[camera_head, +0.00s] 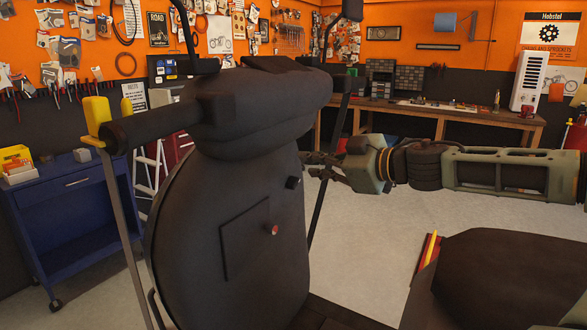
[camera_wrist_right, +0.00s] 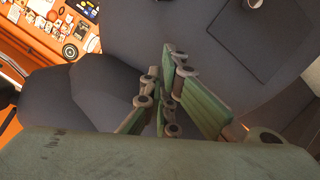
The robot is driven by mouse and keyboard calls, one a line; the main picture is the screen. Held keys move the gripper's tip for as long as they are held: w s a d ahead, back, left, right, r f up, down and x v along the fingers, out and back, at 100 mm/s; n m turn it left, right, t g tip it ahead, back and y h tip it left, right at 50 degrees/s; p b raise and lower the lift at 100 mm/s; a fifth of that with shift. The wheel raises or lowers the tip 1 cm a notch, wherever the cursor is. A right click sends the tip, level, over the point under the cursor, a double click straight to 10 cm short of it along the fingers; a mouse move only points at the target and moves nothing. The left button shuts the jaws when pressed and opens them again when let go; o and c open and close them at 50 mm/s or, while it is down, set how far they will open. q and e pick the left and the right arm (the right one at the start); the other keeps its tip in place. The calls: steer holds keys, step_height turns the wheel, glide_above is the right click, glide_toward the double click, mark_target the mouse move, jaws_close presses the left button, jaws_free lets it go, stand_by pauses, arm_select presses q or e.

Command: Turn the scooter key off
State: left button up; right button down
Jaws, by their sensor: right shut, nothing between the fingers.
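The dark grey scooter (camera_head: 230,190) stands with its inner front panel facing me. Lower down, a square cover has a small red-tipped knob (camera_head: 273,230). My right gripper (camera_head: 314,166) comes in from the right and is just right of and above the black part. In the right wrist view its fingers (camera_wrist_right: 168,98) are shut and empty, pointing at the scooter body. I cannot tell whether they touch it. My left gripper is not in view.
The scooter's seat (camera_head: 510,275) is at the lower right. A blue cart (camera_head: 75,220) stands at the left, and a workbench (camera_head: 440,112) runs along the back wall.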

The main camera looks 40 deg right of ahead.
steer(key=p, duration=0.3)
glide_toward(281, 173)
steer(key=w+a+r, duration=0.2)
steer(key=w, duration=0.1)
steer(key=shift+w+a+r, duration=0.1)
steer(key=shift+w+r, duration=0.2)
steer(key=shift+w, duration=0.05)
steer(key=shift+p+x, duration=0.65)
steer(key=shift+x, duration=0.15)
steer(key=f, duration=0.1)
steer(key=d+f, duration=0.1)
steer(key=f, duration=0.1)
steer(key=shift+w+d+f, duration=0.3)
steer(key=shift+w+d, duration=0.05)
steer(key=shift+d, duration=0.05)
steer(key=shift+a+r, duration=0.1)
steer(key=shift+a, duration=0.05)
